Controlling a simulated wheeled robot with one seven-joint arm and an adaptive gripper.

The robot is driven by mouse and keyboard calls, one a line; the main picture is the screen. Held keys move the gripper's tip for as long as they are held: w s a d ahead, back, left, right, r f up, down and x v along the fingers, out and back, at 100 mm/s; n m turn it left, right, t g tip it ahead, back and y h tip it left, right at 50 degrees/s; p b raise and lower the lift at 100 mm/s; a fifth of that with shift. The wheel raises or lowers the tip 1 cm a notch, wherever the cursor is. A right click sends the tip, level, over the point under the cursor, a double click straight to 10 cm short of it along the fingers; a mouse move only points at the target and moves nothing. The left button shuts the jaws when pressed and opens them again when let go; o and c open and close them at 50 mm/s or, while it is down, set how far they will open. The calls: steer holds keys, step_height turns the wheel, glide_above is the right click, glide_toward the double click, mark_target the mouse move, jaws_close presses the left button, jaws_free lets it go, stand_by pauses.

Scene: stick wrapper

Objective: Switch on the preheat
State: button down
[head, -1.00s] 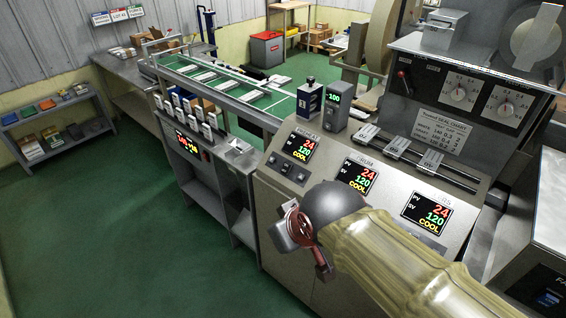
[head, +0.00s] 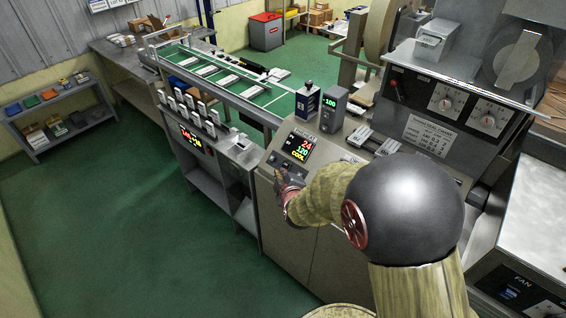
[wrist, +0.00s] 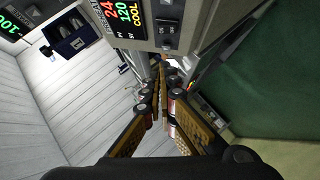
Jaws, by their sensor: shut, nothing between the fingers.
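The preheat panel's display (head: 298,147) glows on the sloped console front, reading 24, 120 and COOL. The same display shows at the top of the wrist view (wrist: 124,14). A small dark rocker switch (wrist: 165,32) sits beside it on the panel.
A small box with a green 100 readout (head: 333,104) and a dark blue box (head: 307,102) stand on the console top. A conveyor (head: 225,80) runs behind. The green floor at left is clear.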

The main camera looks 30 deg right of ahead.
steer(key=b, duration=0.2)
glide_above(283, 164)
steer(key=s+a, duration=0.4)
step_height(283, 164, down, 5)
steer(key=shift+w+d+f, duration=0.4)
steer(key=shift+d+f, duration=0.2)
steer(key=shift+d, duration=0.15)
steer(key=shift+w+d+f, duration=0.2)
steer(key=shift+d+f, duration=0.15)
steer(key=shift+d, duration=0.1)
steer(key=shift+d, duration=0.1)
